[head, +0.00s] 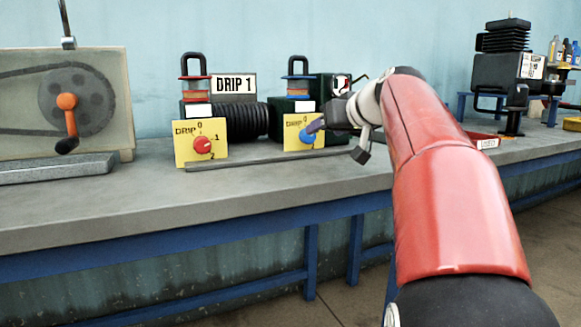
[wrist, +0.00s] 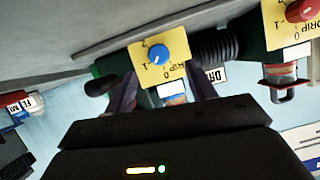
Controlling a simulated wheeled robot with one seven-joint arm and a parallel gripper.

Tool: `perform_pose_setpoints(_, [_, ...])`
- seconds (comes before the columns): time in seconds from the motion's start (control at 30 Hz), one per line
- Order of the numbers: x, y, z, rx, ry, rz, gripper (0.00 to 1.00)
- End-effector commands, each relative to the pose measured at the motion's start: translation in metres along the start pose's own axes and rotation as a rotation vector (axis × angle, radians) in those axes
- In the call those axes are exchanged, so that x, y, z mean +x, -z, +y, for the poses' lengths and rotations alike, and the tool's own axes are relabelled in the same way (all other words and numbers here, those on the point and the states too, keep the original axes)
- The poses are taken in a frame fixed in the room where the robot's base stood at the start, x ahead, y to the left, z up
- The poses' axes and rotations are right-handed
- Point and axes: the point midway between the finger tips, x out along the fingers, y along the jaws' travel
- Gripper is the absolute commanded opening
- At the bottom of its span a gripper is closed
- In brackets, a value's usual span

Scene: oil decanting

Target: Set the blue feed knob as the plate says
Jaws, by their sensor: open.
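The blue feed knob (head: 307,136) sits on a yellow scale plate (head: 290,143) on the front of the right-hand oiler. The knob (wrist: 156,53) and its plate (wrist: 172,72) show upside down in the wrist view. A pale mark is on the knob, but I cannot tell which number it points to. My gripper (head: 317,126) is at the knob's right in the head view. In the wrist view my gripper (wrist: 161,84) is open, its fingers apart below the knob, with nothing seen between them touching it. The white sign (head: 235,85) reads DRIP 1.
A red knob (head: 203,145) on a similar yellow plate stands to the left. A crank machine (head: 100,85) is at the far left, a black press (head: 510,75) at the right. The bench front (head: 200,195) is clear.

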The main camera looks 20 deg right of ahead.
Motion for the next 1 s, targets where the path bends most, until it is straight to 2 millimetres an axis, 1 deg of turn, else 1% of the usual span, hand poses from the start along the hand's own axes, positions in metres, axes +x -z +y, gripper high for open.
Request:
perform_pose_setpoints(0.03, [0.001, -0.003, 0.004, -0.005, -0.009, 0.011, 0.56])
perform_pose_setpoints(0.17, [0.009, 0.001, 0.005, -0.011, -0.013, 0.018, 0.56])
perform_pose_setpoints(0.4, [0.047, 0.002, 0.005, -0.009, -0.011, 0.016, 0.56])
perform_pose_setpoints(0.5, [0.061, 0.002, 0.005, -0.009, -0.011, 0.016, 0.56])
perform_pose_setpoints(0.6, [0.07, 0.002, 0.005, -0.009, -0.013, 0.017, 0.56])
perform_pose_setpoints(0.73, [0.076, 0.002, 0.005, -0.009, -0.014, 0.017, 0.56])
perform_pose_setpoints(0.97, [0.076, 0.002, 0.005, -0.009, -0.014, 0.017, 0.56])
perform_pose_setpoints(1.0, [0.076, 0.002, 0.005, -0.009, -0.014, 0.017, 0.5])
